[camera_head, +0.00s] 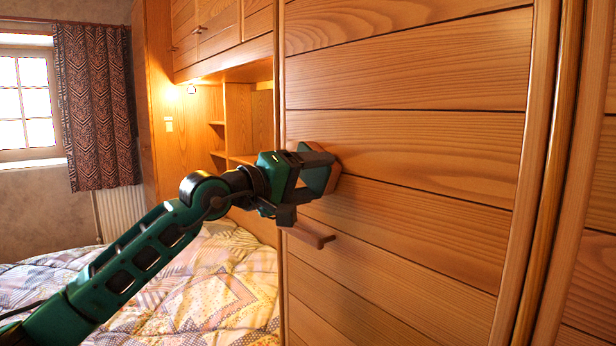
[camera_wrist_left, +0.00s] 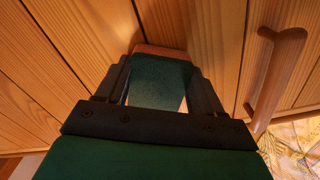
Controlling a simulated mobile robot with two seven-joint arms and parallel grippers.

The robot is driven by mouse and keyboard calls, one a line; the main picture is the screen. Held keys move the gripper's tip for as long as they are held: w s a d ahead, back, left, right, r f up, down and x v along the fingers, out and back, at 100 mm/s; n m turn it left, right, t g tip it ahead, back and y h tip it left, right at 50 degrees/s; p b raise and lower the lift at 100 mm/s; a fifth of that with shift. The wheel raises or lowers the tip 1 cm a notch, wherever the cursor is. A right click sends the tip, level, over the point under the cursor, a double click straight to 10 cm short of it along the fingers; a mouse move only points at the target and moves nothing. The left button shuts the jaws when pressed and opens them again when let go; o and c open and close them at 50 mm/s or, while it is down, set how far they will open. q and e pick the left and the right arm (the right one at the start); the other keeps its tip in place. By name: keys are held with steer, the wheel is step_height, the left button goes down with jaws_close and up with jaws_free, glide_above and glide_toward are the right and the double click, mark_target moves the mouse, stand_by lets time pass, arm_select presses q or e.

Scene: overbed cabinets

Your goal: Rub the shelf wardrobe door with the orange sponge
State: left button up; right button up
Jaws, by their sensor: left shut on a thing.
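The shelf wardrobe door (camera_head: 405,150) is a large wooden panel door with horizontal boards, filling the middle right of the head view. My left gripper (camera_head: 318,166) is at the door's left part, shut on the orange sponge (camera_head: 334,172). The sponge shows as an orange-brown edge against the door; in the left wrist view its orange edge (camera_wrist_left: 160,51) sits beyond a dark green face between the fingers. The sponge appears to touch the door, but the contact face is hidden. My right gripper is not in view.
A wooden door handle (camera_head: 308,235) sticks out just below my left gripper; it also shows in the left wrist view (camera_wrist_left: 275,75). A bed with a patchwork quilt (camera_head: 215,290) lies to the left below my arm. Open shelves (camera_head: 240,120) and overhead cabinets (camera_head: 218,28) stand behind.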

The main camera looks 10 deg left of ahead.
mark_target(350, 178)
arm_select(q)
steer(key=shift+s+d, duration=0.65)
steer(key=shift+d, duration=0.15)
steer(key=shift+s+d+b, duration=0.45)
steer(key=shift+s+d, duration=0.15)
steer(key=shift+d, duration=0.2)
steer(key=shift+s+d+b, duration=0.45)
steer(key=shift+s+d, duration=0.1)
steer(key=shift+d, duration=0.2)
steer(key=shift+b, duration=0.35)
steer(key=shift+w+a+r, duration=0.1)
steer(key=shift+w+a, duration=0.15)
steer(key=shift+a, duration=0.15)
steer(key=shift+w+a+p, duration=0.2)
steer(key=shift+w+a, duration=0.5)
steer(key=shift+a, duration=0.2)
steer(key=shift+w+a+p, duration=0.15)
steer(key=shift+w+a, duration=0.55)
steer(key=shift+a, duration=0.15)
steer(key=shift+w+a, duration=0.8)
steer(key=shift+a, duration=0.15)
